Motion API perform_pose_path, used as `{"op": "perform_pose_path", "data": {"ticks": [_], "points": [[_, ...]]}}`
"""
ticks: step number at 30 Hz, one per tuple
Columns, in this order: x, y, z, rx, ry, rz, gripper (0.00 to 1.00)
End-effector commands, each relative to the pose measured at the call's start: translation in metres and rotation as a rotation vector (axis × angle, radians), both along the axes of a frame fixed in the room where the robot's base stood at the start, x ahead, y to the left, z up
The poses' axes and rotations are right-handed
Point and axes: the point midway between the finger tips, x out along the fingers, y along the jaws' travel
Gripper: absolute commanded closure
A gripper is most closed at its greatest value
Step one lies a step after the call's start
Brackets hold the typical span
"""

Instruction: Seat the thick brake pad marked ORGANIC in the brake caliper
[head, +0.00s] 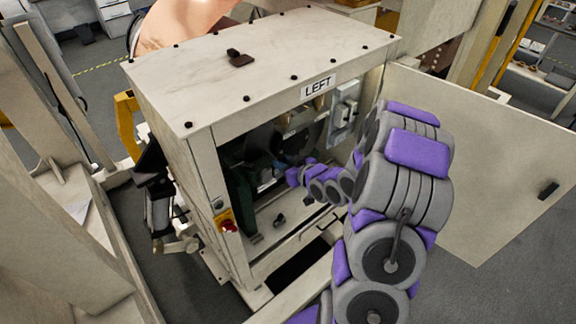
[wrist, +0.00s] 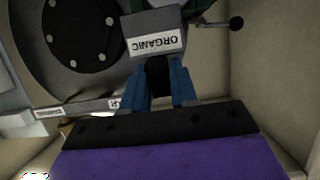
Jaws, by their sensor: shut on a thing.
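The brake pad (wrist: 160,24) shows in the wrist view as a grey block with a white ORGANIC label, which reads upside down. My gripper (wrist: 165,78) has blue fingers shut on the pad's near end, just below the label. Green parts at the top edge of the wrist view, beyond the pad, may be the brake caliper (wrist: 198,6); they are mostly cut off. I cannot tell whether the pad touches them. In the head view my arm reaches through the open front of the cabinet marked LEFT (head: 260,65), and the pad cannot be made out there.
A dark bolted disc (wrist: 85,35) stands left of the pad. A rod with a black knob (wrist: 236,23) is at the right. The cabinet's door (head: 480,150) is swung open to the right. A red and yellow switch (head: 227,221) sits on its front post.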

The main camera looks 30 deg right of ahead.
Motion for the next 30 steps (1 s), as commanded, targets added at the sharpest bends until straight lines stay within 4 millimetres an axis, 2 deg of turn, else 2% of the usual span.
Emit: {"op": "perform_pose_path", "data": {"ticks": [7, 20, 30], "points": [[0.000, 0.015, 0.007, -0.008, 0.001, 0.007, 1.00], [0.018, 0.007, 0.004, 0.004, 0.003, 0.006, 1.00], [0.033, 0.018, 0.006, -0.005, 0.001, 0.008, 1.00]]}}
